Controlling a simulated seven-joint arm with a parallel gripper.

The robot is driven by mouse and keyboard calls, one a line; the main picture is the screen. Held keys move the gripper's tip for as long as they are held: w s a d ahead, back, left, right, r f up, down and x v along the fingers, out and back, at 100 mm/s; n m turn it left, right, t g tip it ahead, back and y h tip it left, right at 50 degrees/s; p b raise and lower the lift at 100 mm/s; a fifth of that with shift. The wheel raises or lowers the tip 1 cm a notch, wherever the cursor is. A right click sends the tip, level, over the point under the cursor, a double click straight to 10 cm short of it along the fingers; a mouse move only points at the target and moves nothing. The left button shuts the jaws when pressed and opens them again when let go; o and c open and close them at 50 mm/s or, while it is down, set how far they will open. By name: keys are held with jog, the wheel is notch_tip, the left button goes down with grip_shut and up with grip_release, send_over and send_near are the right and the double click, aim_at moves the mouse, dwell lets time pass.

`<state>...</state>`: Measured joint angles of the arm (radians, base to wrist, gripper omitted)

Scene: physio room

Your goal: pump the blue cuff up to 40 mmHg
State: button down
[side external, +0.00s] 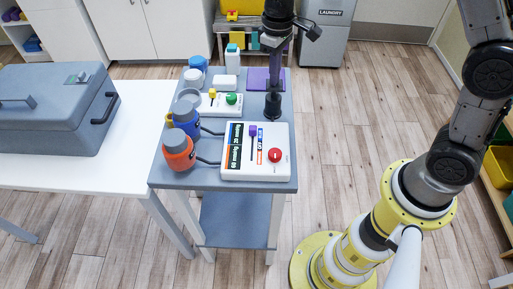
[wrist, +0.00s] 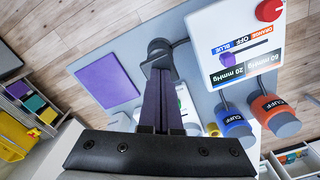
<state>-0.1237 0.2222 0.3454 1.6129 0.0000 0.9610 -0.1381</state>
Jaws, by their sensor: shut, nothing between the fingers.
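A white control box (side external: 256,166) sits on the grey cart, with a red knob (side external: 275,155) and a purple slider (wrist: 228,57). The slider is at the BLUE end of its BLUE–OFF–ORANGE slot. The box's display (wrist: 248,66) reads 20 mmHg on its blue half and 60 mmHg on its orange half. The blue cuff bottle (wrist: 235,125) and orange cuff bottle (wrist: 268,106) stand beside the box. My gripper (side external: 274,88) is shut and empty, pointing down over a black pump (wrist: 157,52) behind the box. Whether the fingertips touch the pump is unclear.
A second white box (side external: 222,104) with a green knob and yellow slider lies behind the cuffs. White and blue-topped containers (side external: 197,66) and a purple mat (side external: 262,79) are farther back. A grey case (side external: 50,112) sits on the white table at left.

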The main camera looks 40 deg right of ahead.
jog(key=shift+f, duration=1.15)
jog(key=shift+r, duration=1.9)
jog(key=shift+f, duration=0.15)
